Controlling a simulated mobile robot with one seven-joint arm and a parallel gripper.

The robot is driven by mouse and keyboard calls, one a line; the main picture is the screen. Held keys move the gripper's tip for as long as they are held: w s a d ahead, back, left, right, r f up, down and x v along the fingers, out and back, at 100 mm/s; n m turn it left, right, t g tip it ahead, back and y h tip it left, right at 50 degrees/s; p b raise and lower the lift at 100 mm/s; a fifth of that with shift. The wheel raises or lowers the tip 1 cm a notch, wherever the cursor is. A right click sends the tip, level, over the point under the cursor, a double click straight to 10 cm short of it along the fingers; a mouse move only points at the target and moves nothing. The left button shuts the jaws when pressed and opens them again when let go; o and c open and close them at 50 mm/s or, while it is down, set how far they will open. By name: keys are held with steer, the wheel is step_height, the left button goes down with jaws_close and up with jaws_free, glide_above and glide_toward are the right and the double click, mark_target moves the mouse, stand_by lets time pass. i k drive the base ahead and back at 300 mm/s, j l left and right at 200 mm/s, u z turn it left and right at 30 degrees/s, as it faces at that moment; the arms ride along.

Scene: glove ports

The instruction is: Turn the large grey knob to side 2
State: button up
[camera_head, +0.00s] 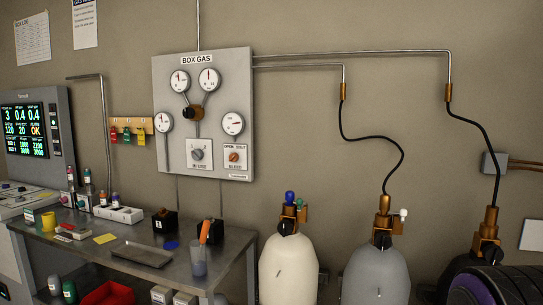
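The large grey knob (198,154) sits on a white plate marked "IN USE", low on the left half of the grey "BOX GAS" wall panel (241,100). A pale pointer mark shows on it, but it is too small to tell which side it points to. Nothing covers the grey knob.
Several round gauges (180,81) surround the panel's upper part. Below stand a bench (228,254) with tools and boxes, a cream gas cylinder (288,268) and a grey one (376,276). Coloured tags (127,134) hang left of the panel. The space before the panel looks clear.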

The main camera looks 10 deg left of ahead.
mark_target(198, 154)
steer(key=i+j, duration=0.15)
steer(key=j, duration=0.2)
steer(key=i+j, duration=0.15)
steer(key=j, duration=0.2)
steer(key=i+j, duration=0.15)
steer(key=j, duration=0.15)
steer(key=i+j, duration=0.15)
steer(key=j, duration=0.2)
